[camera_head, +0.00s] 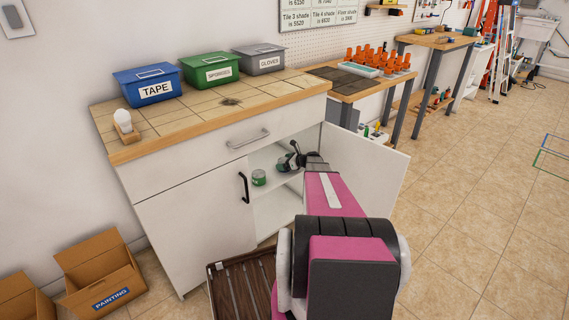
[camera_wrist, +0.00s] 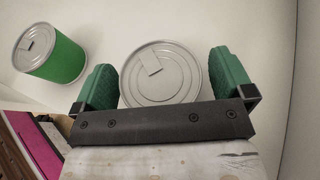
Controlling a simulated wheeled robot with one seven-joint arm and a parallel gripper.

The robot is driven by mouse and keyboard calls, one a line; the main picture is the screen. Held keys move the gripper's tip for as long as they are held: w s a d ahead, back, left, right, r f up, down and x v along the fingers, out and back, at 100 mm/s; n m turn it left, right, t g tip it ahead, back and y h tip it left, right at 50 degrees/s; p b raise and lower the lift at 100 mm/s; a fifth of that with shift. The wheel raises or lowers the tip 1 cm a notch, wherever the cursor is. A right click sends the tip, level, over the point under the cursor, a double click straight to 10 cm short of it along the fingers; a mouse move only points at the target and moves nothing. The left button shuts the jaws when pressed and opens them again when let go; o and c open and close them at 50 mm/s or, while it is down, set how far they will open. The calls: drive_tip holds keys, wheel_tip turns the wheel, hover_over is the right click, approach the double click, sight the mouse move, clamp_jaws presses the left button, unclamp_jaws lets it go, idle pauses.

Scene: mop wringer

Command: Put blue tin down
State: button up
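A tin with a grey lid (camera_wrist: 161,72) sits between the two green finger pads of my gripper (camera_wrist: 163,78) in the wrist view. In the head view my gripper (camera_head: 286,162) reaches inside the open cabinet, near shelf height; I cannot tell whether the held tin touches the shelf. A green tin (camera_head: 258,177) stands on the shelf to the left, apart from the gripper; it also shows in the wrist view (camera_wrist: 58,58).
The white cabinet (camera_head: 180,215) has its right door (camera_head: 365,170) open beside my arm and its left door closed. Tape, sponges and gloves bins stand on the worktop (camera_head: 190,122) with a light bulb (camera_head: 124,122). Cardboard boxes (camera_head: 100,270) lie on the floor at lower left.

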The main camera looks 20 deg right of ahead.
drive_tip(key=shift+r, duration=0.15)
drive_tip(key=v, duration=1.2)
drive_tip(key=shift+r, duration=0.1)
